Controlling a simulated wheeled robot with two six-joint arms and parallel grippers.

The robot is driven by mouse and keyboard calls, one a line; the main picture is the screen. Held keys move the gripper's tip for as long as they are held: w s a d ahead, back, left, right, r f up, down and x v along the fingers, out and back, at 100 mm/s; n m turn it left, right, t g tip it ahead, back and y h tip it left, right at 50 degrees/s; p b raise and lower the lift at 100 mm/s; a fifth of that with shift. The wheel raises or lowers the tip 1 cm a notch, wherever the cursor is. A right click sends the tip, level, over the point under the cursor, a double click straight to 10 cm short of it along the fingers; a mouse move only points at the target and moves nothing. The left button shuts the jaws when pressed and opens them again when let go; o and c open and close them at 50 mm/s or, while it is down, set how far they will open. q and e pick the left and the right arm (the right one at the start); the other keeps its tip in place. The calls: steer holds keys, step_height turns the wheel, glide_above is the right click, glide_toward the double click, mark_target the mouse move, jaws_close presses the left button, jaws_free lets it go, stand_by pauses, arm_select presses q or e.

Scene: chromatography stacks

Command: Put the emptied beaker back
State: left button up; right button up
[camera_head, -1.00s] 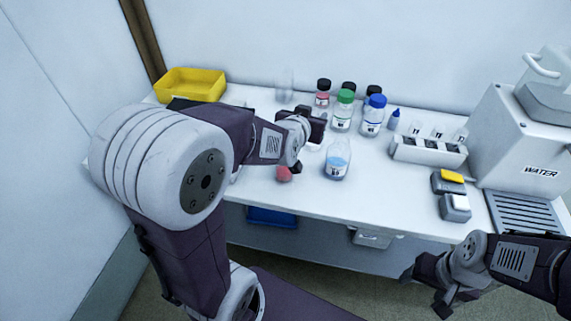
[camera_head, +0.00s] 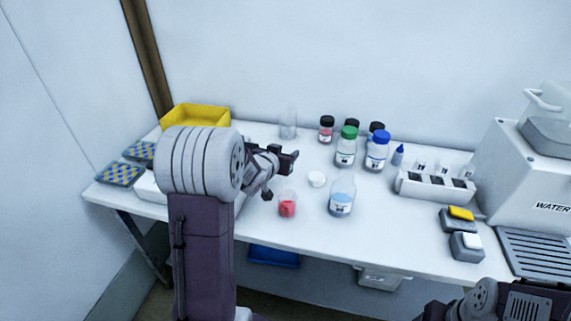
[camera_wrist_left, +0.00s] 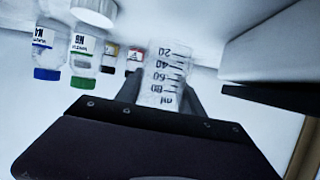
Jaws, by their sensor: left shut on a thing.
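In the left wrist view, a clear, graduated beaker (camera_wrist_left: 165,72) shows between the fingers of my left gripper (camera_wrist_left: 160,95), which is shut on it. It looks empty; the picture is upside down there. In the head view my left gripper (camera_head: 291,158) is above the table, left of the bottles, and I cannot make out the held beaker. Another clear glass vessel (camera_head: 288,124) stands on the table behind it. A beaker with red contents (camera_head: 287,204) and one with blue liquid (camera_head: 342,198) stand in front. Only a dark part of my right gripper (camera_head: 436,312) shows at the bottom edge.
Several capped bottles, including a green-capped (camera_head: 346,149) and a blue-capped one (camera_head: 377,153), stand behind. A round white item (camera_head: 316,179) lies near the gripper. A yellow bin (camera_head: 195,117) is at back left, a white rack (camera_head: 434,188) and water machine (camera_head: 530,180) at right.

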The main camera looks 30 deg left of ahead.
arm_select(q)
step_height(320, 180, down, 4)
steer(key=shift+f+b, duration=0.1)
steer(key=shift+b, duration=0.95)
steer(key=o, duration=1.4)
